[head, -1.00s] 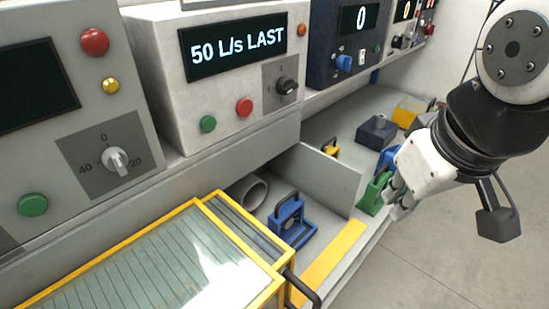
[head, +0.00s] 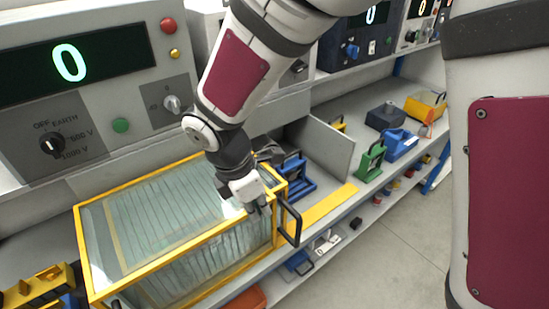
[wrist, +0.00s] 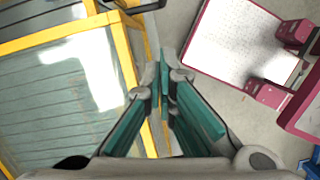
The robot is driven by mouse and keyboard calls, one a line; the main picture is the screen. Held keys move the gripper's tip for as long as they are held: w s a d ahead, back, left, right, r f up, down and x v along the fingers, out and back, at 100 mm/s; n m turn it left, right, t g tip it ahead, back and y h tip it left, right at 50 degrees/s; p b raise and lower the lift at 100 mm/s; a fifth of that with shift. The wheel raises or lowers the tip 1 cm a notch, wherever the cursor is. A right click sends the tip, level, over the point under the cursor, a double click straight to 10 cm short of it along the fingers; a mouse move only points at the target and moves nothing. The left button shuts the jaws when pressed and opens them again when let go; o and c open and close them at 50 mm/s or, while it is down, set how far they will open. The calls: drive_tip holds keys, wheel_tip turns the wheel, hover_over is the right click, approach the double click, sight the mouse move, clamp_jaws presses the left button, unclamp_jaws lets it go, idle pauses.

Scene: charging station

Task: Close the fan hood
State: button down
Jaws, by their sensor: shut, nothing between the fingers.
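The fan hood (head: 170,262) is a yellow-framed box with clear panes and slats, on the bench at the left in the head view. A black handle (head: 297,222) stands out from its right end. I cannot tell how far the hood is shut. My gripper (head: 257,208) is shut and empty, pointing down at the hood's right end, just left of the handle. The picture does not settle whether it touches the frame. In the wrist view my gripper's teal fingers (wrist: 165,85) are together beside the yellow frame (wrist: 125,45), with the handle (wrist: 148,5) at the top edge.
Control panels with knobs and buttons line the back, one display (head: 70,62) reading 0. A grey divider (head: 322,148) and a blue clamp-like piece (head: 294,176) stand right of the hood. A green padlock-shaped piece (head: 370,162) is farther right. Open floor (head: 400,225) lies in front.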

drive_tip(key=w+d+f+p, duration=0.1)
drive_tip(key=w+d+f, duration=0.1)
drive_tip(key=d+f, duration=0.4)
drive_tip(key=shift+a+p+x, duration=0.4)
drive_tip(key=shift+x, duration=1.45)
drive_tip(key=shift+w+f, duration=0.1)
drive_tip(key=w+d+b, duration=0.2)
drive_tip(key=w+d, duration=0.7)
drive_tip(key=d, duration=0.4)
drive_tip(key=w+d+b, duration=0.3)
drive_tip(key=w+d, duration=0.6)
drive_tip(key=d, duration=0.5)
drive_tip(key=shift+w+d, duration=0.35)
